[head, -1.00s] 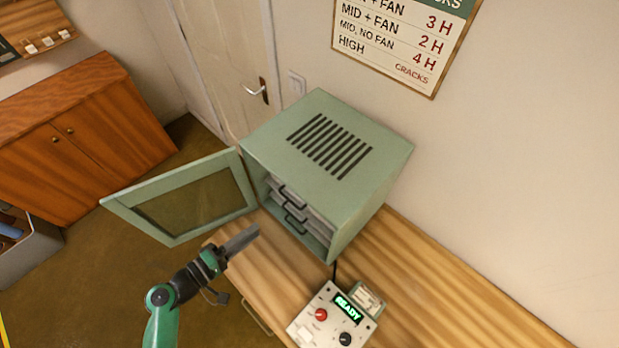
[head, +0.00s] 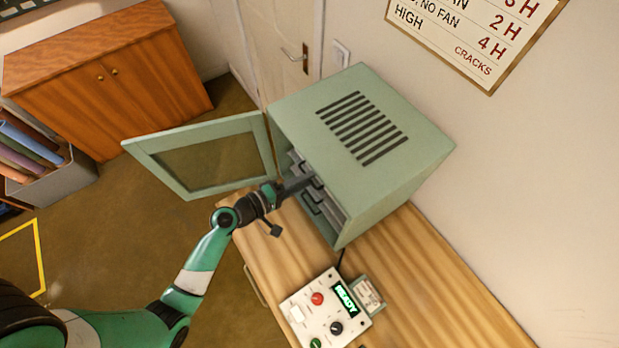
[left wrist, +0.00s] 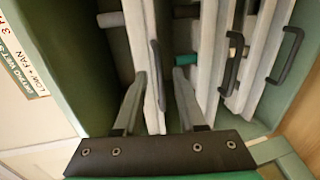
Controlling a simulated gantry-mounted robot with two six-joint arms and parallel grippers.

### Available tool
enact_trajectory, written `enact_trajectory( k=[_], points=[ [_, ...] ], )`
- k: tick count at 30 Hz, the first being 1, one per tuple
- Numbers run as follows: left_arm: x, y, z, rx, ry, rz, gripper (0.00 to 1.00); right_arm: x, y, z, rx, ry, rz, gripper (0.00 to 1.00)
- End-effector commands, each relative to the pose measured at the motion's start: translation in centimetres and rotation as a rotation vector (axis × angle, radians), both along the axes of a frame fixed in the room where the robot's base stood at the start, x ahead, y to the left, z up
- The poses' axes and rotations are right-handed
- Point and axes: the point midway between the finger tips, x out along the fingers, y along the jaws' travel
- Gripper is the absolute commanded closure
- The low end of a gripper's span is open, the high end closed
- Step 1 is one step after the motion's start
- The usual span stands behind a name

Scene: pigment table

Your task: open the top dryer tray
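The green dryer (head: 375,130) stands on the wooden table with its door (head: 205,155) swung open to the left. Grey trays with dark handles are stacked inside. My left gripper (head: 308,182) reaches into the open front at the upper trays. In the left wrist view, which is turned sideways, my left gripper (left wrist: 160,75) is open. Its two fingers lie on either side of the top tray (left wrist: 143,50) and its dark handle (left wrist: 157,75). I cannot tell whether they touch the handle. Two further tray handles (left wrist: 235,65) (left wrist: 290,55) show to the right. My right gripper is out of view.
A control box (head: 325,310) reading READY sits on the table (head: 430,285) in front of the dryer. The open door stands close to my left wrist. A wooden cabinet (head: 105,80) and a grey bin (head: 55,185) stand at the left.

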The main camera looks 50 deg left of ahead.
Motion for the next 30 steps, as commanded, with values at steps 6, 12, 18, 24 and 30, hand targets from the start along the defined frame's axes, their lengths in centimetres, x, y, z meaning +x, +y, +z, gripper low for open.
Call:
enact_trajectory(
  k=[6, 12, 18, 24, 30],
  points=[
    [1.47, -0.29, -0.33, 0.000, 0.000, -0.001, 0.60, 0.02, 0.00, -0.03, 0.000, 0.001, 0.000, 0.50],
    [1.47, -0.27, -0.34, 0.000, 0.000, 0.000, 0.60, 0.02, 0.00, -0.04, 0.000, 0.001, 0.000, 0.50],
    [1.44, -0.26, -0.38, 0.000, 0.001, 0.000, 0.96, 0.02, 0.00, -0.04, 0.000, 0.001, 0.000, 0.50],
    [1.38, -0.26, -0.56, 0.001, 0.005, 0.000, 1.00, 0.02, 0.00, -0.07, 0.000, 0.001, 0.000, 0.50],
    [1.32, -0.25, -0.75, 0.000, 0.009, 0.000, 1.00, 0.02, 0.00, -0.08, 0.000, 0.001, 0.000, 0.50]
  ],
)
